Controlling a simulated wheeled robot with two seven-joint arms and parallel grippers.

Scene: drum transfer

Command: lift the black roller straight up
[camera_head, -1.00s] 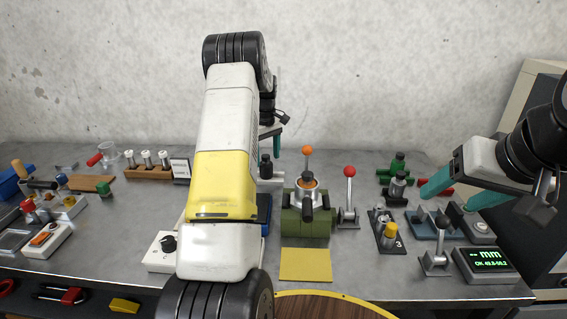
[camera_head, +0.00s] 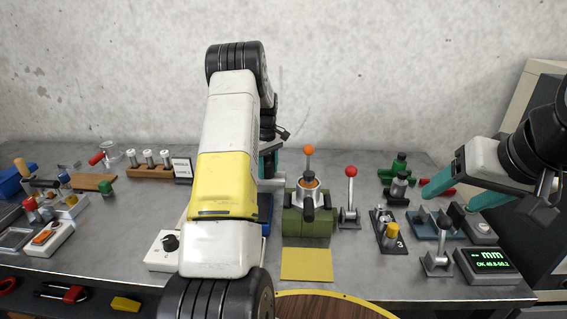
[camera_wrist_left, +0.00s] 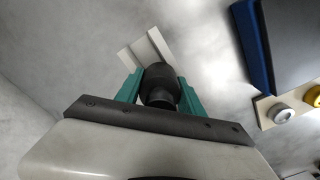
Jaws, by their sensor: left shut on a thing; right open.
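The black roller (camera_wrist_left: 160,86) shows in the left wrist view between the teal fingers of my left gripper (camera_wrist_left: 157,78), which is shut on it. In the head view my left gripper (camera_head: 269,168) is behind my yellow and white arm, and the roller is mostly hidden between its fingers. A pale grooved piece (camera_wrist_left: 150,47) lies beyond the roller in the wrist view. I cannot tell whether the roller touches it. My right gripper (camera_head: 461,192) is open and empty, above the right part of the bench.
An olive green block (camera_head: 307,222) with an orange-knobbed lever stands just right of the left gripper. A red-knobbed lever (camera_head: 350,190) is beside it. A blue-grey cradle (camera_head: 430,222) sits below the right gripper. The wall (camera_head: 350,70) is behind the bench.

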